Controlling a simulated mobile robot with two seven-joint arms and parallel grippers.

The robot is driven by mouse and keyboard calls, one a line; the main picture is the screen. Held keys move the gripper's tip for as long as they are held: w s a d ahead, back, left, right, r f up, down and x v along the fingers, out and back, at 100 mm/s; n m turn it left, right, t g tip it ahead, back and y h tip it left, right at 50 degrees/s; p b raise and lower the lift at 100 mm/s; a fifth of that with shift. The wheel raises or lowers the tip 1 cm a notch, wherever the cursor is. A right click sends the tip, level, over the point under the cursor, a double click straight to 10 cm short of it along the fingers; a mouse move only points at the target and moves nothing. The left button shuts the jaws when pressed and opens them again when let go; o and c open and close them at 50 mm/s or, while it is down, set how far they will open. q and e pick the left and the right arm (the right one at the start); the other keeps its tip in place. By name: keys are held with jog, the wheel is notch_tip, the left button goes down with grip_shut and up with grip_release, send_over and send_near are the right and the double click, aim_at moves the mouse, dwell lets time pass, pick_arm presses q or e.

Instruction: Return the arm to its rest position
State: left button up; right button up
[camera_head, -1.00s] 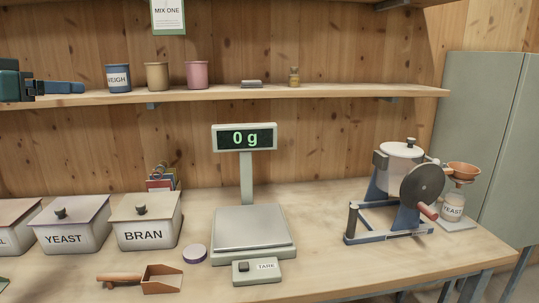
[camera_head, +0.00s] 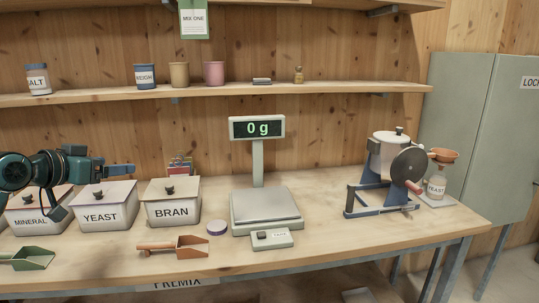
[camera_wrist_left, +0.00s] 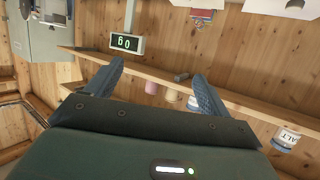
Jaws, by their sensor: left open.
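My left gripper (camera_head: 122,170) comes in from the left in the head view, above the mineral and yeast bins. In the left wrist view its two blue fingers (camera_wrist_left: 155,92) are spread apart with nothing between them. The gripper is open and empty. My right gripper is in neither view.
Lidded bins for mineral (camera_head: 40,218), yeast (camera_head: 104,213) and bran (camera_head: 171,210) stand on the bench. The scale (camera_head: 266,207) reads 0 g. A hand-cranked mixer (camera_head: 390,170) stands at the right. Scoops lie in front. The shelf (camera_head: 330,90) holds several cups and a salt jar (camera_head: 38,80).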

pick_arm(q)
jog(key=s+d+f+g+p, duration=0.1)
jog(key=s+d+f, duration=0.3)
jog(key=f, duration=0.5)
jog(key=s+d+f+g, duration=0.15)
jog(key=d+f, duration=0.35)
jog(key=f, duration=0.5)
jog(key=s+d+f+p, duration=0.1)
jog(key=s+d+f, duration=0.35)
jog(key=f, duration=0.45)
jog(key=s+d+f, duration=0.3)
jog(key=s, duration=0.4)
jog(key=s+d+f+p, duration=0.1)
jog(key=s+d+f, duration=0.2)
jog(key=s, duration=0.3)
jog(key=s+d+f+y, duration=0.1)
jog(key=s+d+f, duration=0.2)
jog(key=s, duration=0.4)
jog(key=shift+s+d+f+n+p, duration=0.25)
jog(key=shift+s+d+n+p, duration=0.15)
jog(key=shift+d, duration=0.4)
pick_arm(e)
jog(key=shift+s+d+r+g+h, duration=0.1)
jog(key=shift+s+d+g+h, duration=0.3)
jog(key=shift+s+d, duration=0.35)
pick_arm(q)
jog(key=shift+g, duration=0.25)
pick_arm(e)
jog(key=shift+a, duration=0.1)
